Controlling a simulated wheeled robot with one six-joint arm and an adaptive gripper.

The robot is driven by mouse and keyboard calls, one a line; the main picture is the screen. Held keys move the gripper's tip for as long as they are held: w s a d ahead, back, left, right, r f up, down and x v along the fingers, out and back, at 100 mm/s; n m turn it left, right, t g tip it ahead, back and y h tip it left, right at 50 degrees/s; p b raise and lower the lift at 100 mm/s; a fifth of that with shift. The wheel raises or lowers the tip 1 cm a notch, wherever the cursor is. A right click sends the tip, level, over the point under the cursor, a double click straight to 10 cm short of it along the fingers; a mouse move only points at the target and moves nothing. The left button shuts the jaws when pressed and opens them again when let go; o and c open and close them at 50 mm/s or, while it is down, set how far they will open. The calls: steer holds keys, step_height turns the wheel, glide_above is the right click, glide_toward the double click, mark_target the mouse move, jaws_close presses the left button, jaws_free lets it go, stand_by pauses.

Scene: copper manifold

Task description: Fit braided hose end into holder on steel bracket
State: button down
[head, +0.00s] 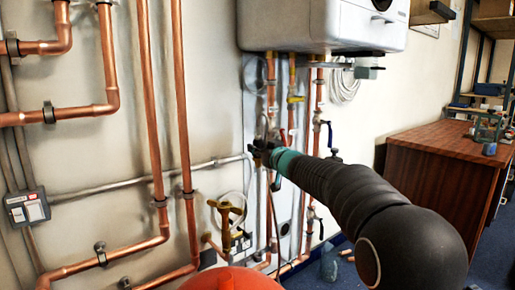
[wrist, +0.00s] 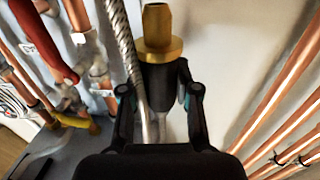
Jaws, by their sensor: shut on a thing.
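My gripper (wrist: 158,92) is shut on the braided hose end (wrist: 157,48), a dark sleeve with a brass collar and a brass tip. The tip points toward the top of the wrist view. The braided hose (wrist: 122,40) runs beside the left finger and passes down behind the gripper. In the head view my gripper (head: 262,151) is in front of the pipes below the white boiler. The hose end is too small to make out there. I cannot clearly pick out the steel bracket or its holder in either view.
The white boiler (head: 322,24) hangs above my gripper. Copper pipes (head: 186,120) run down the wall on the left. A brass valve (head: 226,212) is below my gripper. A red-handled valve (wrist: 48,42) and pipes crowd the wrist view's left side. A wooden bench (head: 440,140) stands right.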

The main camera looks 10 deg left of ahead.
step_height(320, 180, down, 32)
steer(key=b, duration=0.6)
steer(key=shift+f+b, duration=0.25)
steer(key=shift+b, duration=0.05)
stand_by(1.8)
steer(key=shift+f, duration=0.25)
stand_by(0.4)
steer(key=shift+f, duration=1.25)
steer(key=shift+f, duration=0.7)
stand_by(0.4)
steer(key=c, duration=0.8)
jaws_free()
steer(key=shift+o, duration=0.2)
